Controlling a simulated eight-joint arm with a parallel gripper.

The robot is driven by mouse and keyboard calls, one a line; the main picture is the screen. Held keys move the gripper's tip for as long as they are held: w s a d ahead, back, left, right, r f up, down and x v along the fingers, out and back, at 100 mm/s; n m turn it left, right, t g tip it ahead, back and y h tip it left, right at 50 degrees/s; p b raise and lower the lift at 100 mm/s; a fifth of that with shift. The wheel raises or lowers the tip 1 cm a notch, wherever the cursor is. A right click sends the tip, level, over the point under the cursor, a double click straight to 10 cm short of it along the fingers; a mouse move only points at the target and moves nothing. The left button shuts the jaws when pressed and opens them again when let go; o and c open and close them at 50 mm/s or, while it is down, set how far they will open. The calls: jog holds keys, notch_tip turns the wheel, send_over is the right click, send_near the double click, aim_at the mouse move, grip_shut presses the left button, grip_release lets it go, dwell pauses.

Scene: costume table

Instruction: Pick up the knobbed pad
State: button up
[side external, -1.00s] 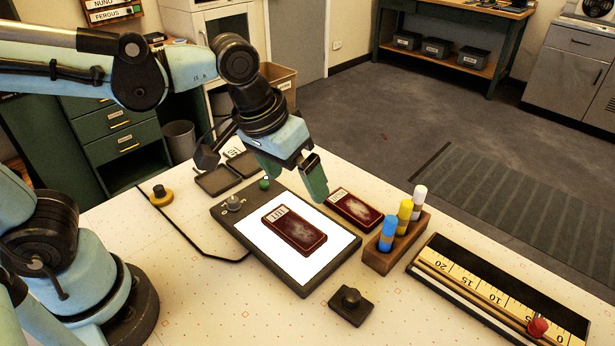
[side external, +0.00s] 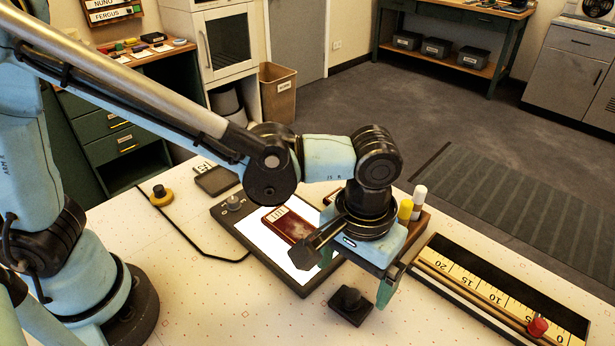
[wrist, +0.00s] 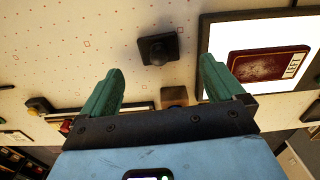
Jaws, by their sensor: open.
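The wrist view shows both open fingers (wrist: 161,66).
The lit box (side external: 277,245) with a dark red case (side external: 289,225) lies left of the pad. A wooden holder with pegs, partly hidden by my gripper, stands behind. A ruler tray (side external: 490,296) with a red knob (side external: 537,327) lies right. The table in front is clear.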

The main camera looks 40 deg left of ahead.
aim_at(353, 294)
jog(key=shift+w+d+f, duration=0.1)
jog(key=shift+f, duration=1.6)
jog(key=shift+w+f, duration=0.1)
jog(key=shift+f, duration=1.6)
jog(key=c, duration=1.1)
jog(key=shift+c, duration=0.2)
jog(key=shift+r, duration=0.8)
notch_tip(353, 294, up, 3)
jog(key=shift+f, duration=0.15)
jog(key=s+d+r, duration=0.3)
jog(key=s+r, duration=0.3)
jog(key=s, duration=0.5)
jog(key=shift+d+r, duration=0.25)
jog(key=shift+r, duration=0.1)
